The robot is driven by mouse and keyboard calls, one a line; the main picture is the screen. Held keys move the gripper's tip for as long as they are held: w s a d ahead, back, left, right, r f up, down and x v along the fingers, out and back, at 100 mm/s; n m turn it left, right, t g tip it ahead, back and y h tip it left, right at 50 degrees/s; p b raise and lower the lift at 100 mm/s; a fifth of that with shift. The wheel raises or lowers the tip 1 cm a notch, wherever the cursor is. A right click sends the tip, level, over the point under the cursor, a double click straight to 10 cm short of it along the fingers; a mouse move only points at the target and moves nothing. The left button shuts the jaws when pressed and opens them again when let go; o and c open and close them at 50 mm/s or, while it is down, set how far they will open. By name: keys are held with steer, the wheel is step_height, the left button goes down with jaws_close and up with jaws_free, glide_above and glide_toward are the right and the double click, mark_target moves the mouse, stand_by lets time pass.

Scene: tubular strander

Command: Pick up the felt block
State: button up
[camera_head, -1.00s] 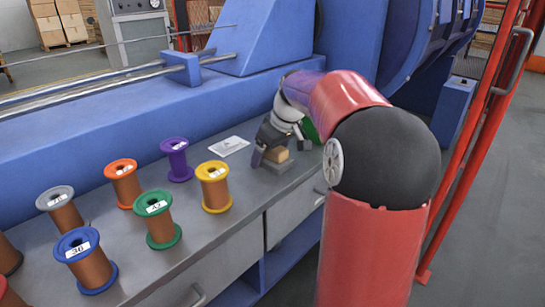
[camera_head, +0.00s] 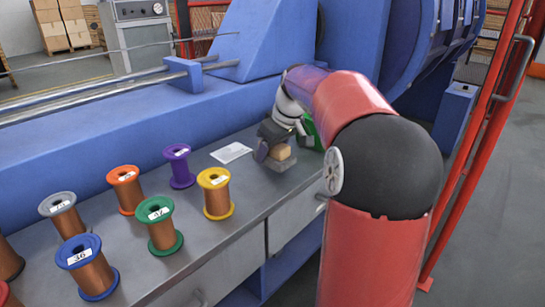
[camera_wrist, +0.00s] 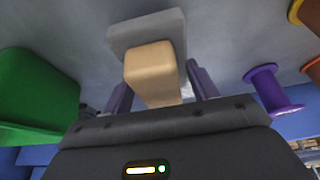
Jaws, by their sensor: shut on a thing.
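The felt block has a tan upper part and a wider grey slab at its base. It shows at my gripper in the head view (camera_head: 281,153) and large in the wrist view (camera_wrist: 150,68). My gripper (camera_wrist: 160,88) is shut on the tan part, with one purple-grey finger on each side. In the head view my gripper (camera_head: 274,145) seems to hold the block a little above the grey bench top (camera_head: 235,240). The grey slab goes with the tan part. The finger contact is partly hidden.
A green object (camera_wrist: 38,95) stands close beside my gripper. A white card (camera_head: 231,152) lies to the left. Spools stand further left, including purple (camera_head: 179,167), yellow (camera_head: 216,193) and green (camera_head: 160,223). A blue machine wall runs behind the bench.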

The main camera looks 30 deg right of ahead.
step_height(320, 180, up, 17)
steer(key=p, duration=0.1)
steer(key=shift+p, duration=0.4)
steer(key=shift+r, duration=0.1)
steer(key=o, duration=0.4)
steer(key=shift+c, duration=1.3)
steer(key=shift+s, duration=0.15)
